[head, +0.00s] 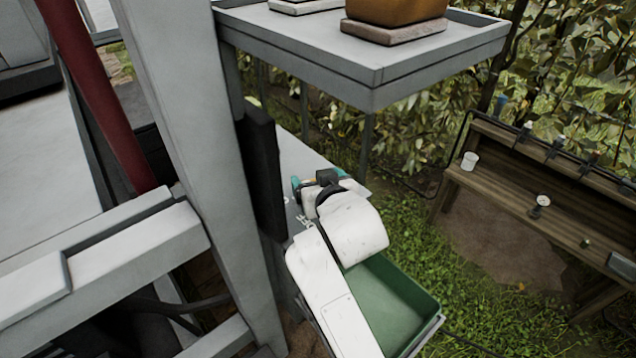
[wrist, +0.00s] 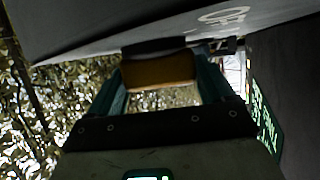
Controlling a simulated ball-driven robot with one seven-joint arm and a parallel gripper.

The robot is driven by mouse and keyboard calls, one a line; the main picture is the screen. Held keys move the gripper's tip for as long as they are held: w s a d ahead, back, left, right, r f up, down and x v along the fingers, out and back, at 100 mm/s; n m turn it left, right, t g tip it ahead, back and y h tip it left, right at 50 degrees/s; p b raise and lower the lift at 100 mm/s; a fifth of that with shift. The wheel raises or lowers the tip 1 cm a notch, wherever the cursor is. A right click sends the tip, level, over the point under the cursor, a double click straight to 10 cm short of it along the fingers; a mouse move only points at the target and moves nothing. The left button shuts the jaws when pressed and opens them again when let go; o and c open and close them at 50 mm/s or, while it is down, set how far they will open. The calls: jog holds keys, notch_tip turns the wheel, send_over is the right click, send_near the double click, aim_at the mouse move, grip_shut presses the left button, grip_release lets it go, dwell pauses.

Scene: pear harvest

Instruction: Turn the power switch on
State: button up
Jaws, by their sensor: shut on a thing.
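The power switch shows in the wrist view as a yellow-brown block-shaped handle (wrist: 160,72) with a dark part above it, close against a grey panel (wrist: 110,30). Pale lettering is on the panel, only partly readable. My gripper (wrist: 165,62) has its two teal fingers on either side of the handle and is shut on it. In the head view my gripper (head: 318,182) is at the grey panel (head: 297,155), beside letters that read "FF". My white wrist hides the switch there, so its position cannot be read.
A grey shelf (head: 375,97) with a brown pot (head: 395,10) juts out above my gripper. A grey post (head: 190,90) and a dark plate (head: 262,170) stand at left. A green bin (head: 390,300) is below my wrist. A wooden bench (head: 500,180) stands at right, with grass between.

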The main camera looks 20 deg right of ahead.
jog(key=shift+m+h+b, duration=0.3)
jog(key=shift+m+h, duration=0.3)
jog(key=shift+h, duration=0.1)
jog(key=o, duration=0.9)
jog(key=shift+s, duration=0.1)
jog(key=b+v, duration=0.1)
jog(key=v, duration=0.9)
jog(key=shift+s+a+r, duration=0.15)
jog(key=shift+s+r, duration=0.05)
jog(key=shift+r, duration=0.05)
